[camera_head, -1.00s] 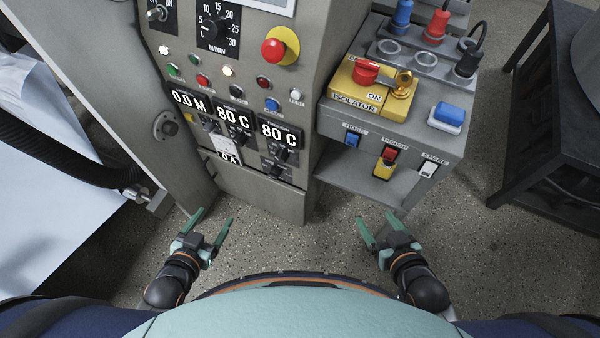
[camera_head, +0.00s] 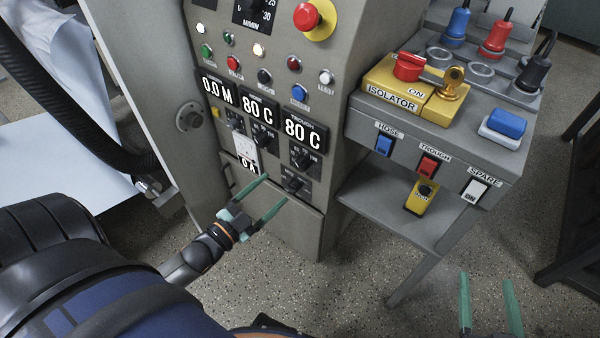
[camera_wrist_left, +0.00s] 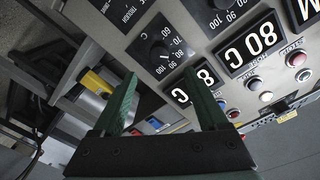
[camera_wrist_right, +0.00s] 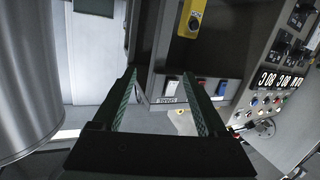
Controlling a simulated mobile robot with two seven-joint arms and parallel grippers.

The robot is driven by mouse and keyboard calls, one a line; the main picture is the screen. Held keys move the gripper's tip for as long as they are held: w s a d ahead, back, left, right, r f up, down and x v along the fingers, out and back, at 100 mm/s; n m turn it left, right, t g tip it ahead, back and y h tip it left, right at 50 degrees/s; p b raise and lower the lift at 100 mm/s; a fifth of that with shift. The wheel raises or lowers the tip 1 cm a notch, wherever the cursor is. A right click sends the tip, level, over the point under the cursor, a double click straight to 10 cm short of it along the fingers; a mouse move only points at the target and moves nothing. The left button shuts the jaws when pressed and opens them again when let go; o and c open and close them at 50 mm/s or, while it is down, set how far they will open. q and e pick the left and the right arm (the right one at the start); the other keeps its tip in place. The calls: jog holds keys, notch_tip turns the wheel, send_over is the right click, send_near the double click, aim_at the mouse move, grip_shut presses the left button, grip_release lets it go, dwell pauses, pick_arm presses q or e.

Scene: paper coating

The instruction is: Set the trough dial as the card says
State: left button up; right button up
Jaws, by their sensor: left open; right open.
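The trough dial (camera_head: 302,158) is a black knob on the grey panel, under the TROUGH display (camera_head: 303,132) reading 80 C. In the left wrist view the dial (camera_wrist_left: 160,55) shows just beyond and between my fingertips, with scale numbers around it. My left gripper (camera_head: 276,189) is open and empty, pointing at the panel's lower part, near a lower knob (camera_head: 293,184). It seems apart from the trough dial. My right gripper (camera_head: 487,279) is open and empty, low at the right.
A second 80 C display (camera_head: 259,108) with its dial (camera_head: 264,137) stands left of the trough one. The isolator (camera_head: 411,90) and the HOSE, TROUGH and SPARE switches are on the side cabinet (camera_head: 350,120). Open floor (camera_head: 350,285) lies in front.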

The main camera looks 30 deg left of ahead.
aim_at(298, 167)
pick_arm(q)
jog(key=w, duration=0.2)
jog(key=w+b, duration=0.1)
jog(key=w, duration=0.2)
jog(key=w+d, duration=0.1)
jog(key=w, duration=0.2)
jog(key=shift+w+d+f+b, duration=0.1)
jog(key=shift+w+b, duration=0.05)
jog(key=shift+b, duration=0.2)
jog(key=shift+w+d, duration=0.1)
jog(key=shift+w, duration=0.45)
pick_arm(e)
notch_tip(298, 167, up, 12)
jog(key=n+t+y, duration=0.2)
jog(key=t, duration=0.2)
jog(key=shift+s+a+f+y, duration=0.2)
jog(key=shift+a+f+y, duration=0.1)
jog(key=shift+y, duration=0.1)
pick_arm(q)
jog(key=shift+c, duration=0.2)
grip_shut()
